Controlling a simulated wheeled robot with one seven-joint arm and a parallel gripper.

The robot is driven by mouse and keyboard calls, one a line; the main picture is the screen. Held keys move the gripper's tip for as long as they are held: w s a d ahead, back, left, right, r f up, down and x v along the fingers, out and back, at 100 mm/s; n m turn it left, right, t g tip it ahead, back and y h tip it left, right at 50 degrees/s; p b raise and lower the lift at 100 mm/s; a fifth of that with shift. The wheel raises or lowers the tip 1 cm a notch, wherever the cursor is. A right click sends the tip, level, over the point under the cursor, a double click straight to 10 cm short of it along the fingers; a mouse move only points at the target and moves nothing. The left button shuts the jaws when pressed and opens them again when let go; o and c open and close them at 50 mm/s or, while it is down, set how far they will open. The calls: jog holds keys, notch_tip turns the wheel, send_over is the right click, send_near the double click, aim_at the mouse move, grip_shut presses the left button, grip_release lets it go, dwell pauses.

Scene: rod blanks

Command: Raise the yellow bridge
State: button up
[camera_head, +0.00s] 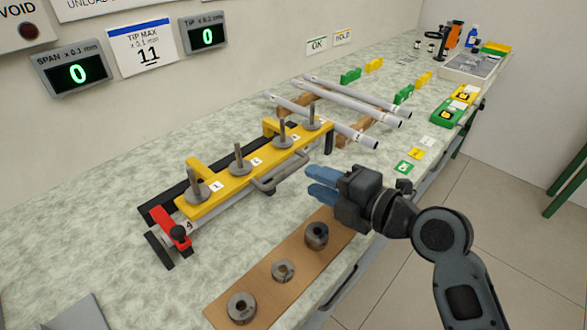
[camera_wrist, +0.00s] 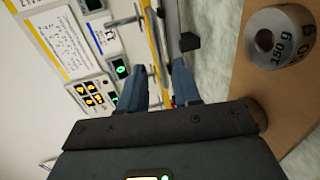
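The yellow bridge (camera_head: 228,192) is a long bar lying across a black fixture (camera_head: 172,198) on the bench. It carries several grey upright pegs with small white number tags. A grey bar handle (camera_head: 281,175) sticks out from its front side. My gripper (camera_head: 312,184) has two blue fingers, apart and empty, to the right of the handle and clear of it. In the wrist view the fingers (camera_wrist: 160,82) stand apart, with a strip of the yellow bridge (camera_wrist: 160,48) seen beyond and between them. A grey rod end shows under the bridge's left end.
A red clamp (camera_head: 168,227) with a black knob sits at the fixture's left end. A wooden board (camera_head: 258,262) with three ring weights lies in front. Several grey rods (camera_head: 350,95) rest on wooden supports behind. The span display (camera_head: 73,74) and tip display (camera_head: 206,35) read 0.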

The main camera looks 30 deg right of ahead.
aim_at(293, 172)
jog(key=p+x, duration=0.1)
jog(key=x, duration=0.6)
jog(key=shift+w+a, duration=0.1)
jog(key=shift+w, duration=0.1)
jog(key=shift+c, duration=0.4)
grip_shut()
